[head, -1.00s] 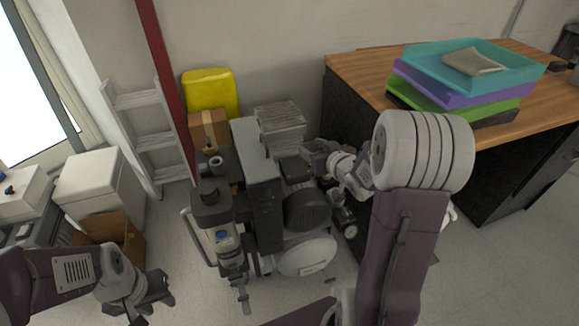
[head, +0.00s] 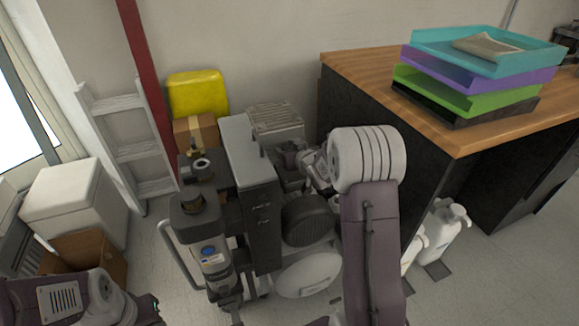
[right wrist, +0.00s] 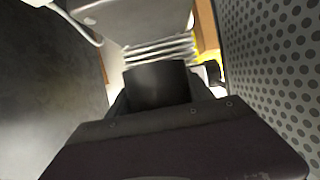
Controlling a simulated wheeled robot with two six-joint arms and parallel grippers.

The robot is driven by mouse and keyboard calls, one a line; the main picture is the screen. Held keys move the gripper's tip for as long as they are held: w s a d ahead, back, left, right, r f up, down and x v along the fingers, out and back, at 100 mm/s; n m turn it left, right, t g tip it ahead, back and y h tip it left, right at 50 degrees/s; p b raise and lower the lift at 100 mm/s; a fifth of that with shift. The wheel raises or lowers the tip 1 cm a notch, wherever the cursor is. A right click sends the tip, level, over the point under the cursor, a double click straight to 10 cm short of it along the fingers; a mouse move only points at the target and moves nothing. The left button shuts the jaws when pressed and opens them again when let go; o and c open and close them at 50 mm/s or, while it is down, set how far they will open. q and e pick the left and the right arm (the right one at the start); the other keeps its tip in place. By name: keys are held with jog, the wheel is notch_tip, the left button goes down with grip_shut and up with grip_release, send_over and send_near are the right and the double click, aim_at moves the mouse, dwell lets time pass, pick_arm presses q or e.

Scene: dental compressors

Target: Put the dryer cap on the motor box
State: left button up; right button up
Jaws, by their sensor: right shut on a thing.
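My right gripper (head: 288,156) is behind the compressor unit, beside its tall grey-topped cabinet (head: 250,140). It is shut on a dark, round-sided piece, which I take for the dryer cap (right wrist: 156,84), seen in the right wrist view. In the head view the cap is hard to make out against the dark parts around the gripper. I cannot tell for sure which part is the motor box; a dark box-like part (head: 290,180) lies just below the gripper, above the black round motor (head: 307,220). My left gripper (head: 150,308) is at the bottom left, partly cut off, its jaws unclear.
A ribbed grey box (head: 275,118) stands behind the gripper. A wooden-topped desk (head: 450,125) with stacked trays (head: 480,75) is close on the right. White jugs (head: 440,235) stand under it. A perforated panel (right wrist: 275,70) is close at right in the right wrist view.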

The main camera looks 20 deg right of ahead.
jog(key=shift+w+a+f, duration=0.1)
jog(key=shift+w, duration=0.1)
notch_tip(320, 180, down, 4)
jog(key=b, duration=0.3)
jog(key=shift+f, duration=0.15)
jog(key=shift+r, duration=0.2)
jog(key=shift+f, duration=0.2)
jog(key=o, duration=1.5)
jog(key=shift+c, duration=0.2)
jog(key=shift+r, duration=0.1)
